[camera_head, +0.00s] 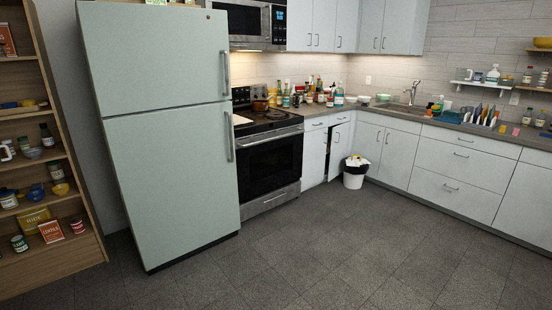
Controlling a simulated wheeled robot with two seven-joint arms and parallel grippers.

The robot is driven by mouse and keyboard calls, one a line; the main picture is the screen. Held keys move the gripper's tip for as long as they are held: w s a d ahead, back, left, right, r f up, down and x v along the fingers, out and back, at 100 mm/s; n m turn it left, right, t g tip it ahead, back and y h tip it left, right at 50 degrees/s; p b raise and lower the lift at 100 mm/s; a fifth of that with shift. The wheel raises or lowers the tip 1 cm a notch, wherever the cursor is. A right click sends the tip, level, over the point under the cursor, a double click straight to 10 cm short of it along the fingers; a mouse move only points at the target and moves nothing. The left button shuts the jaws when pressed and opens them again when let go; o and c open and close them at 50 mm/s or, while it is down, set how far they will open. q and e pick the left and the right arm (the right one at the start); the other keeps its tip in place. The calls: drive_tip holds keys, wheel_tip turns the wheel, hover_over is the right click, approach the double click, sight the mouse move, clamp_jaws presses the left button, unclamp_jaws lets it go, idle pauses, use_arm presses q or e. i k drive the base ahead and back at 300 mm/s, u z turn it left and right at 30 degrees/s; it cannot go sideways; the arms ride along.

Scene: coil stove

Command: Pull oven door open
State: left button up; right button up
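The oven (265,130) stands just right of the tall fridge, across the floor from me. Its door (269,168) has a dark glass window and looks shut. A horizontal silver handle (270,137) runs along the door's top edge. A drawer front (272,198) lies below the door. The dark coil cooktop (264,121) is on top, with a brown pot (260,105) at its back. The fridge's side hides part of the oven's left edge. Neither of my grippers is in view.
A pale green fridge (165,180) stands close at the oven's left. A wooden shelf (42,262) is at far left. A white trash bin (355,178) stands right of the oven by a slightly open cabinet door (337,150). The grey floor (320,250) in front is clear.

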sight(251, 144)
drive_tip(key=z, duration=0.6)
drive_tip(key=i, duration=1.4)
drive_tip(key=z, duration=0.7)
drive_tip(key=i, duration=2.15)
drive_tip(key=u, duration=0.55)
drive_tip(key=i, duration=1)
drive_tip(key=u, duration=1.55)
drive_tip(key=i, duration=0.8)
drive_tip(key=u, duration=0.6)
